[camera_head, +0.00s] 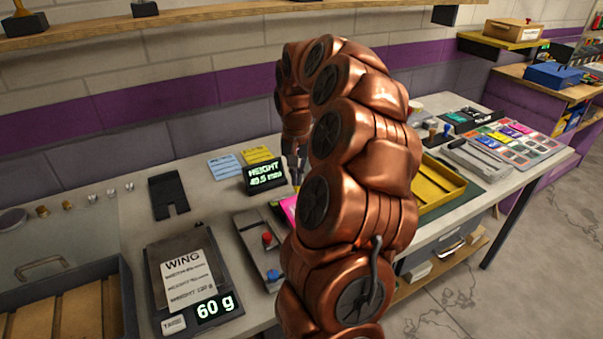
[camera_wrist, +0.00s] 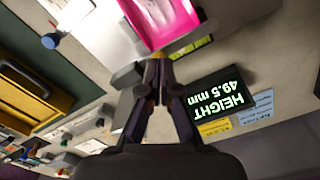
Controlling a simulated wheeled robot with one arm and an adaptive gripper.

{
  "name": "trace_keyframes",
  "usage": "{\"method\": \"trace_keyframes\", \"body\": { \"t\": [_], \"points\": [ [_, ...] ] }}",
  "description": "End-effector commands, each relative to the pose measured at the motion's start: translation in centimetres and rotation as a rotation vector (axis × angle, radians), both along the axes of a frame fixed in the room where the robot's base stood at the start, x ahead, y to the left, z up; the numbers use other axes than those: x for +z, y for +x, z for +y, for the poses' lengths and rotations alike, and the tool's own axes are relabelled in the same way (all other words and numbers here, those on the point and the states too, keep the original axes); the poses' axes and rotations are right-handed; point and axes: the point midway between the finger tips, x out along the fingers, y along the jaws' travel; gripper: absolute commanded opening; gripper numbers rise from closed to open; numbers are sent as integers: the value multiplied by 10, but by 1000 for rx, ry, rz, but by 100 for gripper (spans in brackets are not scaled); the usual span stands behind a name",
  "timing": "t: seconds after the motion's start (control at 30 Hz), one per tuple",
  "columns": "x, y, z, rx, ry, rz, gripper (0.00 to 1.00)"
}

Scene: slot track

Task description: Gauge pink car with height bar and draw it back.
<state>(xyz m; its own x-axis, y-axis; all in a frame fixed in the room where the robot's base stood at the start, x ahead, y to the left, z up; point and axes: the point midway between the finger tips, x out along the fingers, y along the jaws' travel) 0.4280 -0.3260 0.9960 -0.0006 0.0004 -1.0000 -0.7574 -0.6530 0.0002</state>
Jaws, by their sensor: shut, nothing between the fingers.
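The pink car (camera_wrist: 165,18) shows at the top of the wrist view, cut off by the frame edge; in the head view only a pink sliver (camera_head: 288,208) shows beside my arm. My gripper (camera_wrist: 156,68) is shut and empty, its fingertips close to the car's near end and a grey bar-like piece (camera_wrist: 128,75), likely the height bar. I cannot tell whether they touch. The height display (camera_head: 265,174) reads 49.5 mm and also shows in the wrist view (camera_wrist: 221,102). My arm hides most of the gauge in the head view.
A scale (camera_head: 194,285) with a WING card reads 60 g at the front left. A yellow tray (camera_head: 437,188) is right of my arm. Blue and yellow cards (camera_head: 224,166) lie behind the display.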

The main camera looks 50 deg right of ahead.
Motion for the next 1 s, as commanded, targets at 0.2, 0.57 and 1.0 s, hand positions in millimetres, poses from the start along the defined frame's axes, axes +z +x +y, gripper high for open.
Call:
{"method": "trace_keyframes", "body": {
  "t": [0.2,0.57,1.0],
  "points": [
    [14,0,0,0,0,0,0],
    [38,1,-1,-1,-2,-4,0],
    [66,1,-1,0,-2,-2,0]
  ]
}}
